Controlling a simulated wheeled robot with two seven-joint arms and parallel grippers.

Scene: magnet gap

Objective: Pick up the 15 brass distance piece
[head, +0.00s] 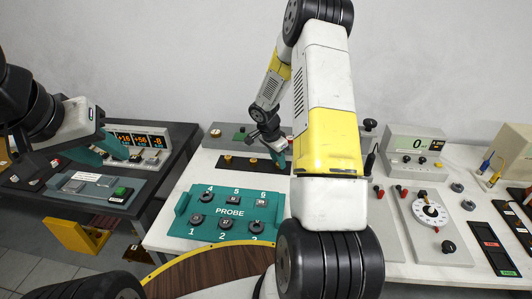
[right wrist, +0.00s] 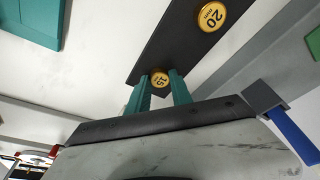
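The 15 brass distance piece (right wrist: 159,78) is a small round brass disc marked 15, on a black strip (right wrist: 160,45). My right gripper (right wrist: 160,79) has its two teal fingertips on either side of it, with a gap between them; I cannot tell whether they touch it. In the head view my right gripper (head: 279,156) is at the right end of the black strip (head: 240,163), partly hidden by my arm. A larger brass piece marked 20 mm (right wrist: 210,15) sits farther along the strip. My left gripper (head: 98,153) looks open and empty over the left bench.
A teal PROBE tray (head: 228,232) with several numbered dark pieces lies in front of the strip. A blue-handled tool (right wrist: 292,135) is close to the right gripper. A dial panel (head: 431,211) and a display box (head: 414,142) stand to the right.

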